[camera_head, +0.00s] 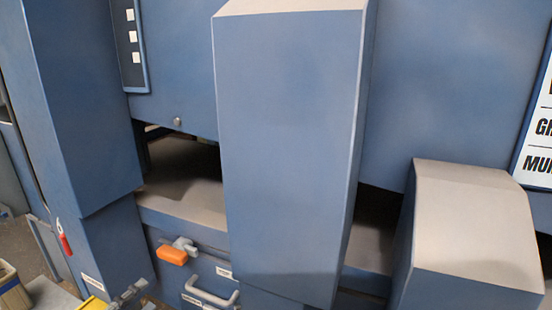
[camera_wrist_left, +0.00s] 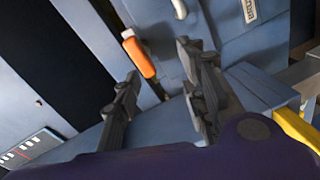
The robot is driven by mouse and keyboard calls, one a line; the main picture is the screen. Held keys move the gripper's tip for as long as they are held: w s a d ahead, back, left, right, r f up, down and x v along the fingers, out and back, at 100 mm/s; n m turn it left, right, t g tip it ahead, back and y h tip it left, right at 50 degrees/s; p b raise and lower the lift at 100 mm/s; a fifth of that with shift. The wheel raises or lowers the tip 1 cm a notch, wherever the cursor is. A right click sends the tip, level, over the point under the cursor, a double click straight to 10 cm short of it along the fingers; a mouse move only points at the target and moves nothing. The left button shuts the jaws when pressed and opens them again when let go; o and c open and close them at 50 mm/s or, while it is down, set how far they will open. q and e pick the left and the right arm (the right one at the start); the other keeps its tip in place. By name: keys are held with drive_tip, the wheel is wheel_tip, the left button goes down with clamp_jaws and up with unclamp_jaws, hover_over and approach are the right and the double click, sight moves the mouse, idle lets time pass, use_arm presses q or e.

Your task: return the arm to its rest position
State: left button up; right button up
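My left gripper (camera_head: 128,292) shows at the lower left of the head view, in front of the blue machine, and is partly cut off by the bottom edge. In the left wrist view its two dark fingers (camera_wrist_left: 158,62) stand apart with nothing held between them. An orange-handled lever (camera_head: 172,255) is on the machine front, up and right of the gripper in the head view and apart from it. The orange handle also shows beyond the fingers in the left wrist view (camera_wrist_left: 138,57). My right gripper is in neither view.
A tall blue housing (camera_head: 285,150) stands in the middle, with a lower blue box (camera_head: 470,225) at the right. A grey pull handle (camera_head: 210,296) is right of the lever. A yellow-edged object (camera_head: 92,303) and a bin (camera_head: 12,290) are at the lower left.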

use_arm(q)
drive_tip(key=s+d+f+m+g+y, duration=0.2)
drive_tip(key=s+f+m, duration=0.2)
drive_tip(key=f, duration=0.5)
drive_tip(key=s+d+f+m+g+y, duration=0.15)
drive_tip(key=s+f+m, duration=0.3)
drive_tip(key=f, duration=0.55)
drive_tip(key=s+d+f+m+g, duration=0.1)
drive_tip(key=s+d+f+g, duration=0.1)
drive_tip(key=s+d+f, duration=0.3)
drive_tip(key=s+d+f+m+g+y, duration=0.1)
drive_tip(key=s+d+f, duration=0.4)
drive_tip(key=s, duration=0.7)
wheel_tip(320, 180, down, 2)
drive_tip(key=shift+s+f+m+g, duration=0.2)
drive_tip(key=shift+m+g, duration=0.25)
drive_tip(key=shift+g, duration=0.1)
